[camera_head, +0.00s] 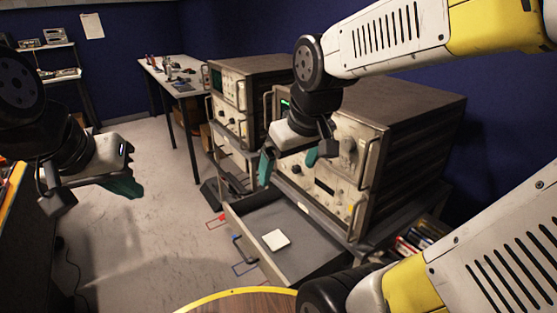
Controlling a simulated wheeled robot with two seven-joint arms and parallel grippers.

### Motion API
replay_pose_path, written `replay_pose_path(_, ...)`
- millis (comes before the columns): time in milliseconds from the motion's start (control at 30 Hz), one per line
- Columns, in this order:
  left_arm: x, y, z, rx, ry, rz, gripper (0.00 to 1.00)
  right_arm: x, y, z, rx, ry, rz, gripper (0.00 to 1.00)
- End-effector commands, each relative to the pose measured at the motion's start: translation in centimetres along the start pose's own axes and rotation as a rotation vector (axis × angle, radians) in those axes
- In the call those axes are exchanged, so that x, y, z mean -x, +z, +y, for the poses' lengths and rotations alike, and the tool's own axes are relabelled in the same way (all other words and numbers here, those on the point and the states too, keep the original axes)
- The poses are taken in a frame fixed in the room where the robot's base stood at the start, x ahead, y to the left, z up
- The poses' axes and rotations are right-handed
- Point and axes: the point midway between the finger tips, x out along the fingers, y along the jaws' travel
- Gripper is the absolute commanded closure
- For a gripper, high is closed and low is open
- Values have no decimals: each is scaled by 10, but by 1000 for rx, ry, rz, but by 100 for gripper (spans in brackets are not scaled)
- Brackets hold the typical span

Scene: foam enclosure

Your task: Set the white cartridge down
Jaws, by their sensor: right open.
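The white cartridge (276,239) is a small flat white square. It lies on the floor of an open grey drawer (318,258) below the instruments. My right gripper (288,163) has teal fingertips spread apart with nothing between them. It is above the cartridge and apart from it, in front of the instrument panel. My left gripper (124,187) is at the left over the floor, away from the drawer. Its teal fingertips overlap from this angle, so its opening is unclear.
A large instrument (375,130) stands behind the drawer, with a second one (245,95) to its left. Several coloured items (415,240) stand right of the drawer. A round yellow-edged surface (240,300) is at the bottom. Open floor (150,240) lies left of the drawer.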

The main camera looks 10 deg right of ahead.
Motion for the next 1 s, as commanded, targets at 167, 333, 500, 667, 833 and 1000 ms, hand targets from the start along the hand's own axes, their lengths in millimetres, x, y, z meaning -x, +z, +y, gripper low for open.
replay_pose_path(167, 0, 0, 0, 0, 0, 0, 100, 32, 19, -14, -202, -58, 110, 6)
replay_pose_path(333, 0, 0, 0, 0, 0, 0, 100, 41, 25, -20, -271, -85, 143, 6)
replay_pose_path(500, 0, 0, 0, 0, 0, 0, 100, 42, 25, -20, -275, -87, 145, 6)
replay_pose_path(667, 0, 0, 0, 0, 0, 0, 100, 42, 25, -20, -273, -86, 145, 6)
replay_pose_path(833, 0, 0, 0, 0, 0, 0, 100, 42, 25, -20, -272, -86, 145, 6)
replay_pose_path(1000, 0, 0, 0, 0, 0, 0, 100, 42, 25, -20, -271, -86, 145, 6)
